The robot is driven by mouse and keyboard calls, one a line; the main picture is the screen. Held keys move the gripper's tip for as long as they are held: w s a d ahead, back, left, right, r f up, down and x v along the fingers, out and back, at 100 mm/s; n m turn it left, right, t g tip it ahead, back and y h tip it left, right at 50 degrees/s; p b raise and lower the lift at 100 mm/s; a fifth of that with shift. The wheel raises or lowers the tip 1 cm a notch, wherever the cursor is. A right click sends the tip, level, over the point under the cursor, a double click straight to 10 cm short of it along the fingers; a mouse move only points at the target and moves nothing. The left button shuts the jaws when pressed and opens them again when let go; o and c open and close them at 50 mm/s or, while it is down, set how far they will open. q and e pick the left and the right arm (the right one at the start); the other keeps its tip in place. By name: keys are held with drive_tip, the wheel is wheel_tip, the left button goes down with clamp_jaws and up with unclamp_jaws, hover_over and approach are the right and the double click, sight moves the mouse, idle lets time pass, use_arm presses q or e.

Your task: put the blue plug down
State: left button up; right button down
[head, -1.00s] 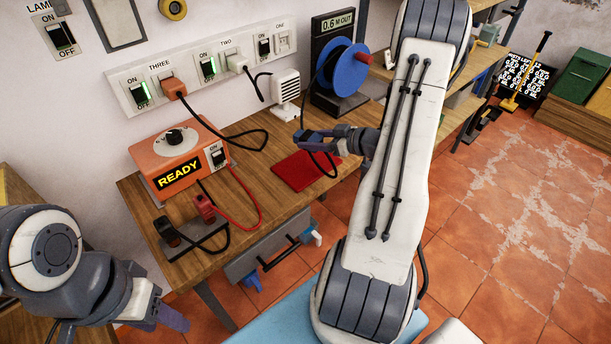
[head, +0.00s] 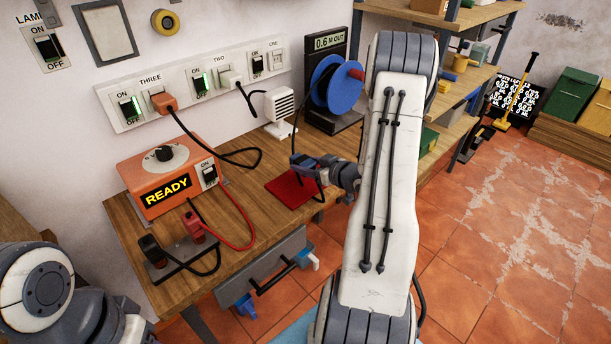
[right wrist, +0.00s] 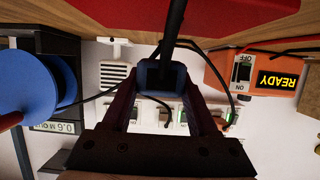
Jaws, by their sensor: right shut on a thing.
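The blue plug (head: 303,160) is between the fingers of my right gripper (head: 312,163), a little above the red mat (head: 284,193) on the bench. In the right wrist view the plug (right wrist: 162,76) sits between the two fingertips, its black cable leading away. My right gripper (right wrist: 160,85) is shut on it. The red mat also shows at the top of the right wrist view (right wrist: 130,14). The gripper and plug hide part of the mat in the head view. My left arm is at the lower left, with its fingertips out of view.
The blue cable reel (head: 340,86) stands behind the mat. A white heater-like box (head: 280,106), an orange READY unit (head: 165,185) and a socket strip (head: 190,85) line the back. Black and red leads (head: 225,235) lie left of the mat. Bare wood (head: 235,165) shows beside it.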

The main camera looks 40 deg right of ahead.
sight(305, 183)
wheel_tip(305, 183, down, 4)
drive_tip(key=shift+w+a+f, duration=0.1)
drive_tip(key=shift+w+a, duration=0.05)
idle(0.3)
drive_tip(key=shift+f, duration=0.2)
drive_tip(key=shift+c, duration=0.9)
unclamp_jaws()
drive_tip(key=shift+r, duration=0.1)
